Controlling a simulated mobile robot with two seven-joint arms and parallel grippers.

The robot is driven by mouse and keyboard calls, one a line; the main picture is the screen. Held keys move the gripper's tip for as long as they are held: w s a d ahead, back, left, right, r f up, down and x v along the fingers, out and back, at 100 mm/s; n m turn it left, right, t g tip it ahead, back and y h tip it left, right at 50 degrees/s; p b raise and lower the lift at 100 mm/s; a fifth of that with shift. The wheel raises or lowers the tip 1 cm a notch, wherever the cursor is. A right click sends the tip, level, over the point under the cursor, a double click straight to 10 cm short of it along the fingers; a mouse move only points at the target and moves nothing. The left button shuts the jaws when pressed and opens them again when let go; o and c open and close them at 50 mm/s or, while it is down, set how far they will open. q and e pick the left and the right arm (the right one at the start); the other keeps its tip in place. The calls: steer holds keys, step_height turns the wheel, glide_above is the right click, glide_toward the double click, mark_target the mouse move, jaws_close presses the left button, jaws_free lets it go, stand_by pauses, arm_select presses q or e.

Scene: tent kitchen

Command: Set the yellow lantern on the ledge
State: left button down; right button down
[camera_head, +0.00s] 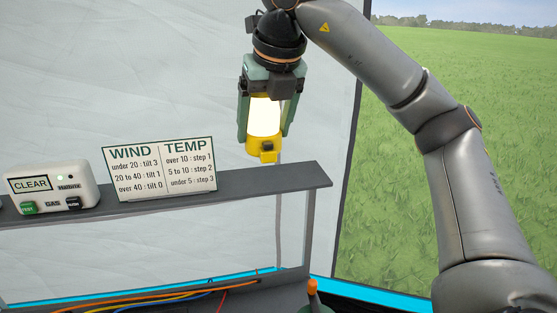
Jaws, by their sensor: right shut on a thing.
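The yellow lantern (264,118) has a glowing white middle and a yellow base. My right gripper (265,100) points down and is shut on the lantern, with its green fingers on either side of it. The lantern hangs upright near the right part of the grey ledge (275,178). Its base appears a little above the ledge's back edge in the picture; I cannot tell the exact gap. My left gripper is not in view.
A WIND and TEMP sign (160,168) stands on the ledge, left of the lantern. A white gas box (53,188) marked CLEAR is farther left. The ledge's right end is bare. Coloured cables (160,297) lie below. Grass shows beyond the tent wall.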

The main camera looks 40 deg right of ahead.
steer(key=w+d+f, duration=0.2)
steer(key=d+f, duration=0.1)
steer(key=w+d+f, duration=0.5)
steer(key=d+f, duration=0.1)
steer(key=d, duration=0.1)
steer(key=shift+w, duration=0.25)
steer(key=shift+w+d+f, duration=0.1)
steer(key=shift+d+f, duration=0.05)
steer(key=shift+f, duration=0.75)
steer(key=shift+d+f, duration=0.1)
steer(key=shift+f, duration=0.8)
steer(key=shift+f, duration=0.15)
jaws_free()
steer(key=v, duration=1.2)
